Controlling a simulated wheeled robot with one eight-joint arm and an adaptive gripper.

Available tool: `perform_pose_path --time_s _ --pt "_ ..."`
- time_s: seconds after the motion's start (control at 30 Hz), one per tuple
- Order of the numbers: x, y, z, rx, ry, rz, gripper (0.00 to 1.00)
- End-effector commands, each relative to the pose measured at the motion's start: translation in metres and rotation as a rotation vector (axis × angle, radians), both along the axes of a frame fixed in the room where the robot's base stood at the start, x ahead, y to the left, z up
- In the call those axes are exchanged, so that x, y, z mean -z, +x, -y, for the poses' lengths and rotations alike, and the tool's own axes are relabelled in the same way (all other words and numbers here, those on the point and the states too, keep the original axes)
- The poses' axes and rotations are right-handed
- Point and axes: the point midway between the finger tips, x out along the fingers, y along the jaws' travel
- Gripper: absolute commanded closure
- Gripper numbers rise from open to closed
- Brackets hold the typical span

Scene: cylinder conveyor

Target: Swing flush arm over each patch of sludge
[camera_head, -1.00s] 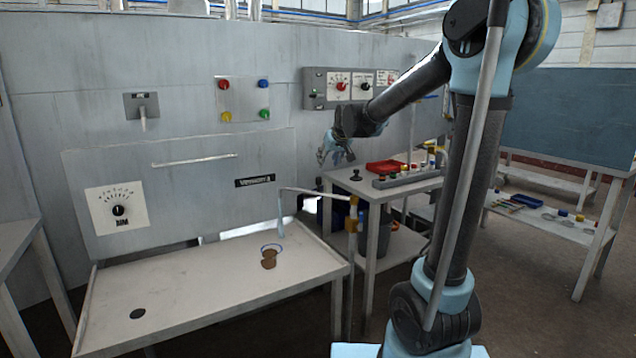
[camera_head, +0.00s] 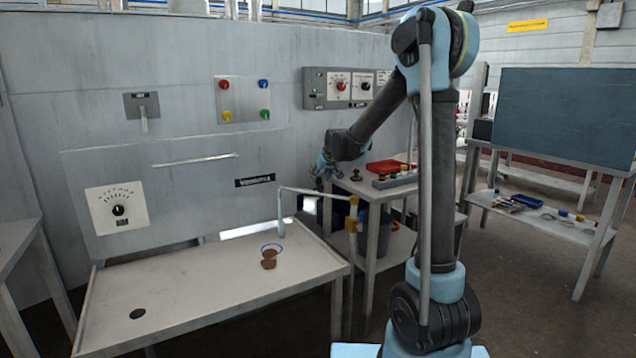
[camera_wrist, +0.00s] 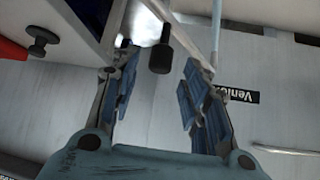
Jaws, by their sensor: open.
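The pale flush arm (camera_head: 318,192) reaches left from a yellow joint (camera_head: 353,205) at the sink table's right end. Its downpipe (camera_head: 281,216) hangs over the table, close to a brown patch of sludge (camera_head: 269,264) and a blue-rimmed ring. The pipe also shows in the wrist view (camera_wrist: 215,28). My gripper (camera_head: 322,172) is open, above and behind the flush arm near the wall. In the wrist view my gripper (camera_wrist: 158,80) has its fingers spread, with a dark cylinder (camera_wrist: 160,56) between or beyond them. I cannot tell whether they touch it.
The sink table (camera_head: 200,300) has a dark drain hole (camera_head: 137,314) at left. A side table (camera_head: 350,184) with a red tray (camera_head: 385,167) and a black knob stands right of the gripper. The wall panel carries a dial (camera_head: 118,210) and a bar handle (camera_head: 195,160).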

Motion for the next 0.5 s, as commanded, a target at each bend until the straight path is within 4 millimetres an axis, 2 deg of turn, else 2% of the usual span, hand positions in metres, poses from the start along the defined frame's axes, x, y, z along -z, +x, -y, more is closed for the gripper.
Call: perform_pose_path --time_s 0.2,0.5 --pt "0.017 0.016 -0.007 0.0 0.0 0.0 0.58" --pt "0.028 0.025 -0.011 0.0 0.0 0.0 0.58"
